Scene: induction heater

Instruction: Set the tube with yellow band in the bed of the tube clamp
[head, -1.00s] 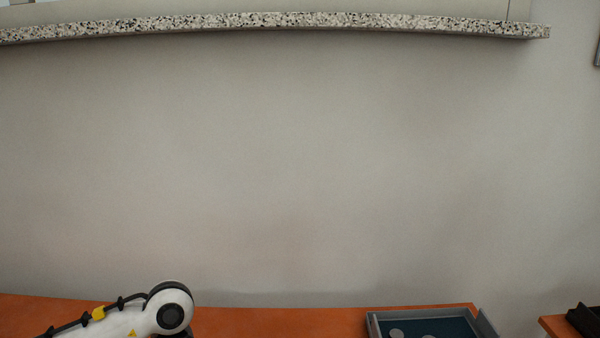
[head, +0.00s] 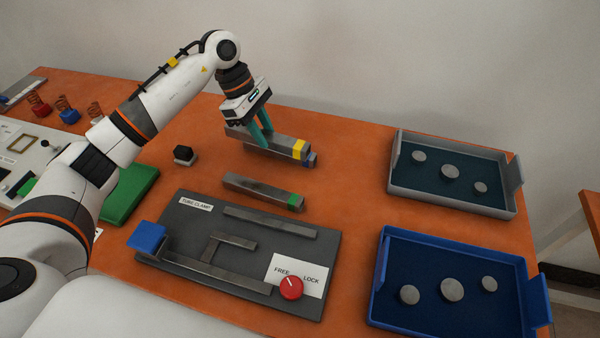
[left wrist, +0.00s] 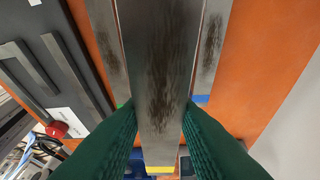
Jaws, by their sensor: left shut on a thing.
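The tube with yellow band (head: 280,145) is a grey square bar with its yellow band near the right end. My left gripper (head: 264,138) is shut around it, and it seems raised a little above the table. In the left wrist view the tube (left wrist: 160,75) runs between the fingers (left wrist: 160,135), its yellow band at the bottom edge. The tube clamp (head: 200,222) is a dark plate in front, with metal rails (head: 270,222) and a blue block (head: 147,237). Its bed looks empty. Its red knob (head: 291,287) has its mark toward FREE. My right gripper is out of view.
A tube with blue band (head: 310,160) lies partly hidden just below the held tube. A tube with green band (head: 262,191) lies between it and the clamp. A grey tray (head: 400,188) and a blue tray (head: 378,290) stand right. A small black-topped block (head: 184,154) stands left.

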